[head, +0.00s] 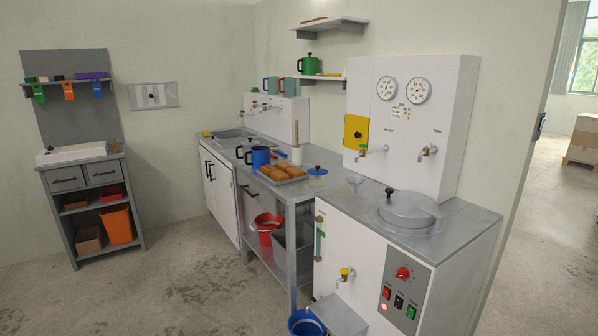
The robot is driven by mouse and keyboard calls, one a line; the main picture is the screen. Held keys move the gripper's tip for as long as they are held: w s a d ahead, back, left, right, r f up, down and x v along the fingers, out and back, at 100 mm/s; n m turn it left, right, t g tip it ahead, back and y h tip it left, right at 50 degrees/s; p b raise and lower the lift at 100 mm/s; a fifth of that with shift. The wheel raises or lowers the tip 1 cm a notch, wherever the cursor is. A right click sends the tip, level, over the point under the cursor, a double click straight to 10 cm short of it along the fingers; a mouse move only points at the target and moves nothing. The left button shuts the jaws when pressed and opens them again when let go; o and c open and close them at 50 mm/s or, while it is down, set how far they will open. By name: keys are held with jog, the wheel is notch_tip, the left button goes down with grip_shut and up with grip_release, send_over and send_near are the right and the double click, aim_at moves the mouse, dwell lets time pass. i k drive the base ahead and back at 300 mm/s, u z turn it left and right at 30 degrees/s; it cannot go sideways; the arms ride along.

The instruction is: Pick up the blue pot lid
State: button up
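The blue pot lid (317,172) lies flat on the grey metal counter, with its dark knob on top. It is just right of a tray of brown loaves (283,172) and left of the white boiler unit. A blue pot (260,157) stands behind the tray, to the left of the lid. My gripper is not in view.
A white container with a wooden handle (296,154) stands behind the lid. Below are a red bucket (268,236) and a blue bucket (306,325). Open floor lies left.

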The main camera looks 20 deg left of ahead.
aim_at(316, 171)
jog(key=u, duration=0.45)
jog(key=k, duration=1.1)
jog(key=u, duration=1.1)
jog(key=i, duration=1.15)
jog(key=u, duration=0.25)
jog(key=i, duration=2.3)
jog(key=z, duration=0.2)
jog(key=i, duration=1.15)
jog(key=z, duration=0.9)
jog(key=i, duration=0.9)
jog(key=z, duration=0.75)
